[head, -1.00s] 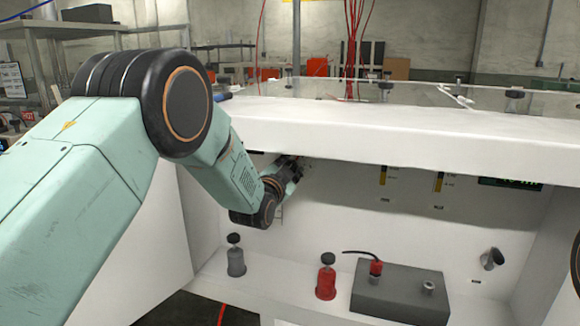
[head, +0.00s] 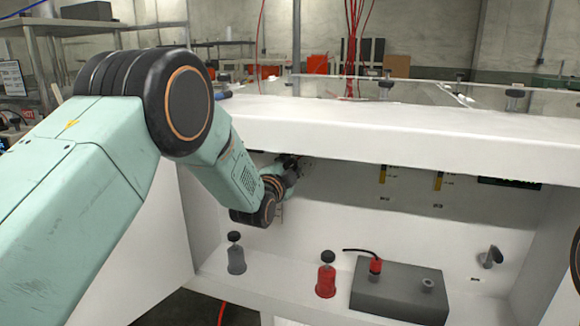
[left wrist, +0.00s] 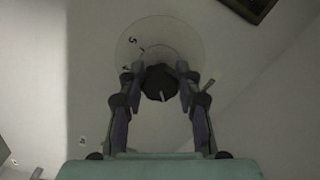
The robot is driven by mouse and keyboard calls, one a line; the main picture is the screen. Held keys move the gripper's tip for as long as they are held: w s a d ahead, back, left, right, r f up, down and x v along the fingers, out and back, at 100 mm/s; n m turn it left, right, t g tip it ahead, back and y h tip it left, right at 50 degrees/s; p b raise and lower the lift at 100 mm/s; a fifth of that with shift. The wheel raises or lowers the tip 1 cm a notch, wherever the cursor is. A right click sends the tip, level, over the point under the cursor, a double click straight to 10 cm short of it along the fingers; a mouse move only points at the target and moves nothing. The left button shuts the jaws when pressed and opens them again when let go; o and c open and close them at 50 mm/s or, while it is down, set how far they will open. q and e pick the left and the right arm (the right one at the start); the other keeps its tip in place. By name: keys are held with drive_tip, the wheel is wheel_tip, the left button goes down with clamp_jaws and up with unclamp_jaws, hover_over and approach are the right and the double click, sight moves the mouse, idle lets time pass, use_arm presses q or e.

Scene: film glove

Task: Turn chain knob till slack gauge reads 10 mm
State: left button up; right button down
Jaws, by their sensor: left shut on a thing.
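My left gripper (head: 290,163) is under the white overhang, against the back panel. In the left wrist view its two fingers (left wrist: 160,82) are shut on a round black knob (left wrist: 158,84) with a light pointer mark. A pale round dial plate (left wrist: 133,48) with a "5" and other marks lies behind the knob. In the head view the gripper hides the knob. Two narrow yellow-and-black gauges (head: 382,174) (head: 438,181) and a dark display with green characters (head: 510,183) are on the panel; I cannot read them or tell which is the slack gauge.
A grey knobbed post (head: 236,258), a red one (head: 326,279) and a grey box (head: 400,295) with a red plug (head: 375,268) stand on the lower shelf. A grey lever (head: 488,258) is on the panel at right. The white overhang (head: 380,135) is close above my left gripper.

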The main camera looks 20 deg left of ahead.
use_arm(q)
drive_tip(key=o, duration=1.2)
drive_tip(key=s, duration=1.2)
drive_tip(key=shift+a, duration=0.2)
